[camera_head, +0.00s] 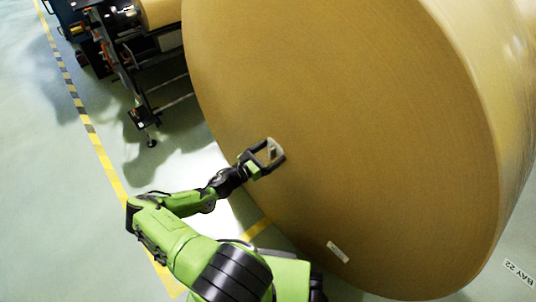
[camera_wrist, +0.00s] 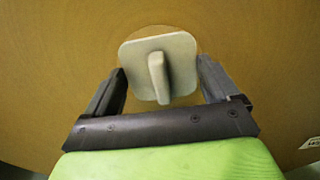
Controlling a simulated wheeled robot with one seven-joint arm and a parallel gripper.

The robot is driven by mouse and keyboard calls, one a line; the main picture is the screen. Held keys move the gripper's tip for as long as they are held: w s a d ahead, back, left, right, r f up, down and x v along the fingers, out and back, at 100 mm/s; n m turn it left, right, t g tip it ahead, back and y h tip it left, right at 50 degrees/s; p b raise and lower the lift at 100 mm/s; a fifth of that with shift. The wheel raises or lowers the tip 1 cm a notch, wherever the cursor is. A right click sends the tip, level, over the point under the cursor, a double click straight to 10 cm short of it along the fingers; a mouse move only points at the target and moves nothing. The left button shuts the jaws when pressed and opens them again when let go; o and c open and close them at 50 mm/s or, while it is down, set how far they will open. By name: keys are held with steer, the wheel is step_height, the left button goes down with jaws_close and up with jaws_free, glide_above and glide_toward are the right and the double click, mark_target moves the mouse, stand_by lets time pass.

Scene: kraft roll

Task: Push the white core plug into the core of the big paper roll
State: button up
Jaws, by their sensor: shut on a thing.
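The big brown paper roll (camera_head: 350,120) fills the right of the head view, its flat end facing my arm. My gripper (camera_head: 276,150) is at this end face, left of its middle. In the wrist view the white core plug (camera_wrist: 180,58) is a rounded square plate with an upright rib towards me. My gripper's fingers (camera_wrist: 160,66) are shut on it, one at each side edge. A faint round outline on the roll face (camera_wrist: 60,50) shows around the plate's top; the core's opening is hidden behind the plug. I cannot tell how deep the plug sits.
A white label (camera_head: 338,252) is on the roll's lower face. A dark machine (camera_head: 125,50) with a smaller roll stands at the upper left. A yellow and black floor line (camera_head: 85,120) runs down the left; the pale floor beyond it is clear.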

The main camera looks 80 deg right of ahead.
steer(key=o, duration=1.1)
steer(key=shift+o, duration=0.2)
steer(key=p+v, duration=0.2)
steer(key=v, duration=1.3)
steer(key=shift+w+a+p, duration=0.2)
steer(key=shift+w+p, duration=0.1)
steer(key=shift+p, duration=0.1)
